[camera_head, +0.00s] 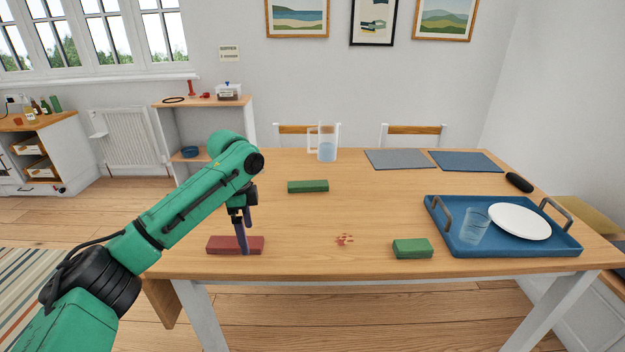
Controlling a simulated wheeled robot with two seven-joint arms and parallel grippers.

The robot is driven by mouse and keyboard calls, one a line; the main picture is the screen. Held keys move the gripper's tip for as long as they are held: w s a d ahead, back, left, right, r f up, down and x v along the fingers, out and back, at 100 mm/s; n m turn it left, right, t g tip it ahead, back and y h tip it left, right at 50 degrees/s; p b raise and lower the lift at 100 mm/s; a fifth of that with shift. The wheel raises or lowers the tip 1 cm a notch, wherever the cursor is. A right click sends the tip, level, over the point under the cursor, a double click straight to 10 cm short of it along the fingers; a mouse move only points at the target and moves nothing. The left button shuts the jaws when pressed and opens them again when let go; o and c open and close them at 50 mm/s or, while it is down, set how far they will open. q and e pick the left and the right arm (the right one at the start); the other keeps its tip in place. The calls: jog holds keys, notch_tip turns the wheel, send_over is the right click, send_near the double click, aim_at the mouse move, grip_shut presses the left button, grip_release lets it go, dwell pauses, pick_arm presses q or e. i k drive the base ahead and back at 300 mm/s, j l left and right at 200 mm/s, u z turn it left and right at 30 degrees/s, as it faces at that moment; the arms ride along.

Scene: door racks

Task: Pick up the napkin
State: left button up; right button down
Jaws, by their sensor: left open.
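A flat dark-red rectangular piece (222,244), which looks like the folded napkin, lies near the front left edge of the wooden table (370,210). My left gripper (243,246) points down over it, with its fingers in front of its middle. The gripper is open; I cannot tell whether the fingertips touch the red piece. It lies flat on the table and is partly hidden by the fingers. My right gripper is not in view.
A green block (308,186) lies behind, another green block (412,249) at the front. A red spill (344,240) lies between. A blue tray (510,247) holds a glass (474,226) and white plate (520,222). A pitcher (327,143) stands at the back.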

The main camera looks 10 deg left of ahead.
aim_at(307, 186)
jog(key=i, duration=1.55)
